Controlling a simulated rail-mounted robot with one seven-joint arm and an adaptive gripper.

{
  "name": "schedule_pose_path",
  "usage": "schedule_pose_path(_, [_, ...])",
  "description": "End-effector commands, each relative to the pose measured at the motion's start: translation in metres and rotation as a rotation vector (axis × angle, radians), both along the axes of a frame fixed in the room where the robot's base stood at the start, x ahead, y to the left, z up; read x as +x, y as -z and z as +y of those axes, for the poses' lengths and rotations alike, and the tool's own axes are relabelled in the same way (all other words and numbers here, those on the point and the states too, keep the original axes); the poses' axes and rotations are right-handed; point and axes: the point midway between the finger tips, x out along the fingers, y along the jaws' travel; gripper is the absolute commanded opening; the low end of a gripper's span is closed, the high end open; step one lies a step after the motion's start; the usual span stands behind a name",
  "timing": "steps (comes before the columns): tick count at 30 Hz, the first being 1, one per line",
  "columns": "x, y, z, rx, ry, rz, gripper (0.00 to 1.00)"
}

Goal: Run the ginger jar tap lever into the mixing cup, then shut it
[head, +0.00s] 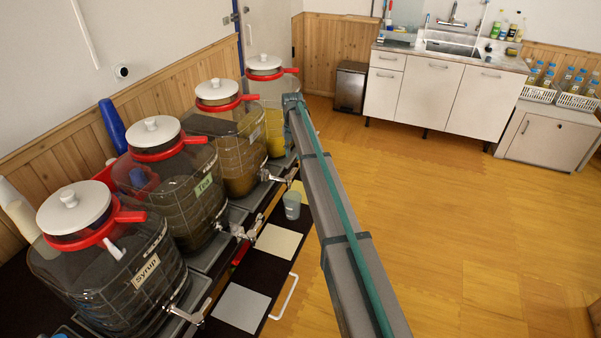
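Several large glass jars with white lids and red collars stand in a row on the left. The nearest jar (105,290) reads "Syrup" and the one behind it (185,195) reads "Tea". The third jar (230,150) holds brown liquid; its label is too small to read. The farthest jar (274,145) holds yellow liquid and is partly covered by my arm. I cannot tell which is ginger. The third jar's metal tap (278,177) points right. A small grey translucent cup (292,206) stands upright near that tap, beside my arm. My gripper does not show.
Pale square mats (240,307) lie on the dark counter (258,272) before the jars, with a white rail handle (284,297) at its edge. My long arm crosses the middle. The wooden floor (450,220) at right is clear. A sink cabinet (435,95) stands at the back.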

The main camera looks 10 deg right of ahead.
Motion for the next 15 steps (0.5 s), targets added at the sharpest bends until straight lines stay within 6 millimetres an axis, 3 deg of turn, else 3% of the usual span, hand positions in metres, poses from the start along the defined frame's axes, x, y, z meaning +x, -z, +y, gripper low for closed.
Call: schedule_pose_path(15, [0.000, 0.040, 0.000, 0.001, 0.002, 0.001, 0.35])
